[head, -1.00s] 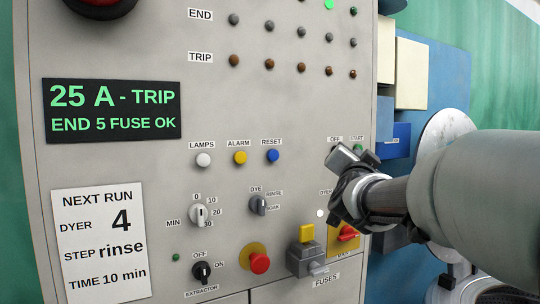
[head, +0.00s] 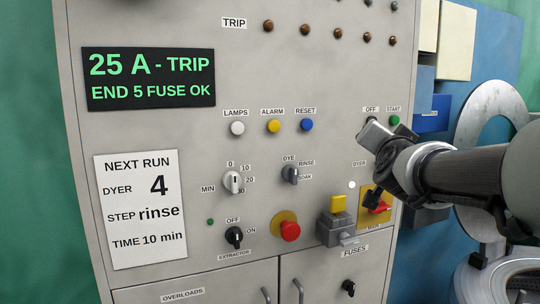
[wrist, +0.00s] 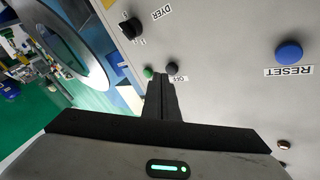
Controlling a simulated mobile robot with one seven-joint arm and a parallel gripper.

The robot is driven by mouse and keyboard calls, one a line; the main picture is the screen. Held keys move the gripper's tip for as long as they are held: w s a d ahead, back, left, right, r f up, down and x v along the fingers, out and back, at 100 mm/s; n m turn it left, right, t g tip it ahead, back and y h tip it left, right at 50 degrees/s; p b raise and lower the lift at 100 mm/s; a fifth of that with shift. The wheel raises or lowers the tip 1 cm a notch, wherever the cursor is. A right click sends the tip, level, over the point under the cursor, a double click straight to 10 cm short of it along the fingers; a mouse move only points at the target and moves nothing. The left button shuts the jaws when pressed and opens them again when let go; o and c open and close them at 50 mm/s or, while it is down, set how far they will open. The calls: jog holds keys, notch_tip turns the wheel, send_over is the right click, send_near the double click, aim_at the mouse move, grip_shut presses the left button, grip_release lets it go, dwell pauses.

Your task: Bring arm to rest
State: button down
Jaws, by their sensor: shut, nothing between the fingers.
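My gripper (head: 368,130) is in front of the right side of the grey control panel (head: 80,200), close to the OFF and START buttons. The green START button (head: 394,120) shows just right of the fingertips. In the wrist view the fingers (wrist: 162,82) are together and empty, pointing at the panel beside the green button (wrist: 148,72) and the dark OFF button (wrist: 172,68). I cannot tell whether the fingertips touch the panel. My arm comes in from the right and hides part of the panel's right edge.
A red emergency button (head: 289,231), a grey fuse block (head: 336,230) and a yellow-backed red switch (head: 376,207) stick out below my gripper. Knobs and LAMPS, ALARM and RESET buttons (head: 306,125) lie to the left. Blue machinery with a round metal ring (head: 468,120) stands at the right.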

jog(key=s+a+f+n+g+y+p, duration=0.3)
jog(key=s+a+f+n+y, duration=0.15)
jog(key=s+a, duration=0.35)
jog(key=s+a+f+n+g+p, duration=0.2)
jog(key=s+f+g, duration=0.2)
jog(key=s, duration=0.6)
jog(key=s+a+f+n+g+y+p, duration=0.1)
jog(key=s+a+f+n+g+p, duration=0.1)
jog(key=s+f, duration=0.7)
jog(key=s+n+g, duration=0.1)
jog(key=g, duration=0.1)
jog(key=shift+s+a+f+n+g, duration=0.2)
jog(key=shift+s+a+n+g, duration=0.1)
jog(key=shift+a+n+g, duration=0.1)
jog(key=shift+r, duration=0.1)
